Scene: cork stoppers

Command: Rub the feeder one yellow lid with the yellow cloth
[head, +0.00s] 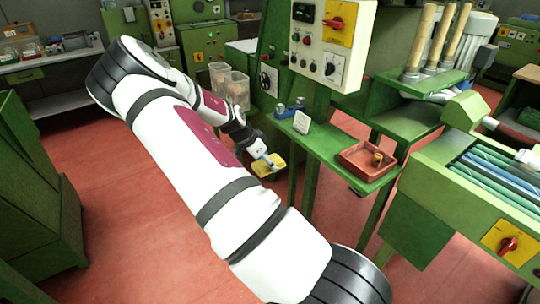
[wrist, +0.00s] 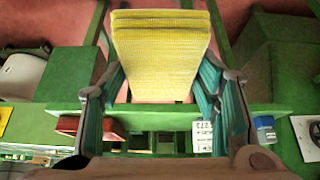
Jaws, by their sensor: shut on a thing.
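A yellow cloth (wrist: 160,50), a ribbed folded pad, sits between the fingers of my gripper (wrist: 161,82) in the wrist view. My gripper is shut on it, with one teal finger at each side. In the head view my gripper (head: 268,160) holds the yellow cloth (head: 269,169) in the air, just left of the green bench's edge. The cloth looks apart from the bench. I cannot make out a yellow feeder lid for certain in either view.
The green bench (head: 330,149) carries a red tray (head: 363,171) with a cork-coloured piece, a small white sign (head: 301,122) and blue items (head: 291,107). Clear bins (head: 236,90) stand behind my arm. A control box (head: 326,45) stands above the bench. Red floor is open at left.

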